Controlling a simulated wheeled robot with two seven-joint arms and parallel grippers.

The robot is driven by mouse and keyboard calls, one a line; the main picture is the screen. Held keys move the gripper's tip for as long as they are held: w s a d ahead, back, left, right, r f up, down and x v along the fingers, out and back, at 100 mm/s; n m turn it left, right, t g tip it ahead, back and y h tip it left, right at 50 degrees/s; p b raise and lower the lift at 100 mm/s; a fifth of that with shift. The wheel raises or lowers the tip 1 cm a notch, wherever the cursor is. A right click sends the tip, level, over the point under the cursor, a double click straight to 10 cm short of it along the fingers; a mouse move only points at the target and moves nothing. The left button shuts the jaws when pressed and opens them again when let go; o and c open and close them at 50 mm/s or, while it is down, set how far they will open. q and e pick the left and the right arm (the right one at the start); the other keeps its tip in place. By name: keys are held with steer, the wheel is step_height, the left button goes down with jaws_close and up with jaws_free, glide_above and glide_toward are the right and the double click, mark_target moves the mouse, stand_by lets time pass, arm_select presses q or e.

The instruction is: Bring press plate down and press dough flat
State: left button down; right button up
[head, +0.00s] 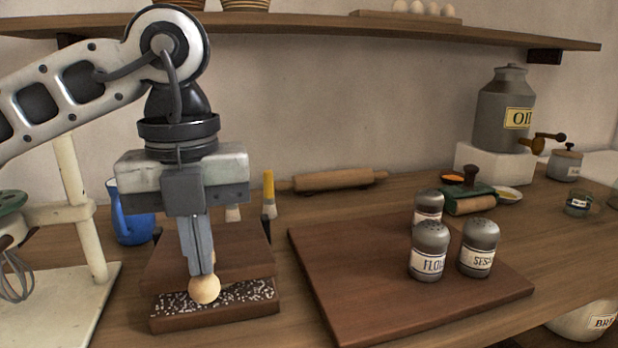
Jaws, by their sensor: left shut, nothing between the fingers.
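The wooden press stands on the counter left of the middle. Its brown press plate (250,255) lies tilted over a lower base (225,318). A dark, white-speckled layer (245,297) shows at the front between the two. A pale round knob (204,290) sits at the plate's front edge. My left gripper (203,268) points straight down over the press, fingers shut and empty, its tips right at the top of the knob. Whether they touch it, I cannot tell. I cannot make out dough apart from the speckled layer. My right gripper is out of view.
A large board (370,290) to the right carries several shakers, one a flour shaker (429,252). A blue jug (132,218) and a mixer stand (85,215) are close on the left. A rolling pin (335,180) lies behind. A shelf (300,30) runs above.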

mark_target(202, 284)
arm_select(q)
steer(key=shift+s+d+f+b, duration=0.1)
steer(key=shift+s+f+b, duration=0.1)
steer(key=shift+f+b, duration=0.5)
steer(key=shift+s+f+b, duration=0.15)
steer(key=shift+f+b, duration=0.4)
steer(key=shift+f, duration=0.15)
steer(key=shift+s+d+f+b, duration=0.1)
steer(key=shift+s+f+b, duration=0.1)
steer(key=shift+f+b, duration=0.5)
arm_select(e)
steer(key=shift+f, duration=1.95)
arm_select(q)
steer(key=shift+s+f, duration=0.15)
steer(key=shift+f, duration=0.15)
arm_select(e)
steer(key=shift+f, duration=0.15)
arm_select(q)
steer(key=shift+r, duration=0.15)
steer(key=shift+r+p, duration=3.05)
steer(key=shift+r, duration=1.05)
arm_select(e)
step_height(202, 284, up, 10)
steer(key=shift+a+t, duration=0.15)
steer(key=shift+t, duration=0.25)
